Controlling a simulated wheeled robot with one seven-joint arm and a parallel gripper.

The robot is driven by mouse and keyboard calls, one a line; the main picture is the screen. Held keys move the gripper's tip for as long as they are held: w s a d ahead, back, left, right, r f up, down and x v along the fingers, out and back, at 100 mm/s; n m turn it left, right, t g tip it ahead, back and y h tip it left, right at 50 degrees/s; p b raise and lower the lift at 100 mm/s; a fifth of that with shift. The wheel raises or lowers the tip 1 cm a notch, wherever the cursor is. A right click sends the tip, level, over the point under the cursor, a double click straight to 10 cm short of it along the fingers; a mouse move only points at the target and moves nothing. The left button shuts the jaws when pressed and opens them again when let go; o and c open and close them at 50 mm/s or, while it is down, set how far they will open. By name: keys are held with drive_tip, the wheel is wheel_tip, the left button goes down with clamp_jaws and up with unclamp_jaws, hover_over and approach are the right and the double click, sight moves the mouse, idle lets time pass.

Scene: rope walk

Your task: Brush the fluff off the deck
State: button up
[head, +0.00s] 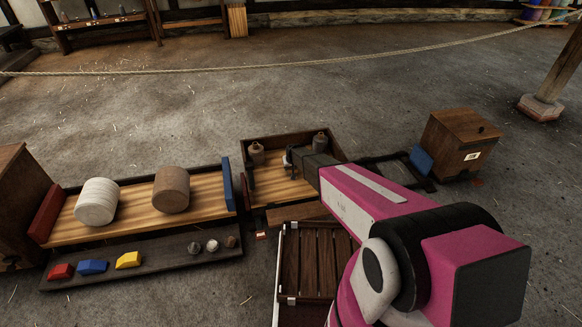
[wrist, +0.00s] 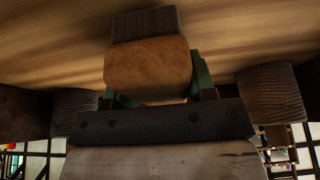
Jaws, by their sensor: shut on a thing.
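The deck (head: 283,189) is a pale plank floor inside a low, dark-edged wooden frame in the head view. It also fills the upper part of the wrist view (wrist: 240,45). My gripper (wrist: 155,88) has green fingers, shut on a brush (wrist: 148,66) with a tan block and dark grey bristles. The bristle end is at or close to the deck; I cannot tell if it touches. In the head view my arm hides most of the gripper and brush and part of the deck. I cannot make out any fluff.
Posts (head: 256,154) and (head: 320,143) stand on the deck's far side. Left is a bench (head: 130,222) with a white drum (head: 97,202) and a brown drum (head: 171,190); coloured blocks lie in front. A slatted crate (head: 312,262) is nearer. A wooden box (head: 460,143) stands right.

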drive_tip(key=shift+f, duration=0.4)
drive_tip(key=shift+s+d+r, duration=0.1)
drive_tip(key=shift+s+d, duration=0.2)
drive_tip(key=shift+s, duration=0.7)
drive_tip(key=shift+s+d, duration=0.25)
drive_tip(key=shift+s, duration=0.7)
drive_tip(key=shift+w+a+f, duration=0.15)
drive_tip(key=shift+w, duration=0.4)
drive_tip(key=shift+w+a+f, duration=0.1)
drive_tip(key=shift+w+a, duration=0.05)
drive_tip(key=shift+w, duration=0.4)
drive_tip(key=shift+w+a+f, duration=0.15)
drive_tip(key=shift+w, duration=0.4)
drive_tip(key=shift+w+a, duration=0.1)
drive_tip(key=shift+w, duration=0.25)
drive_tip(key=shift+c, duration=1)
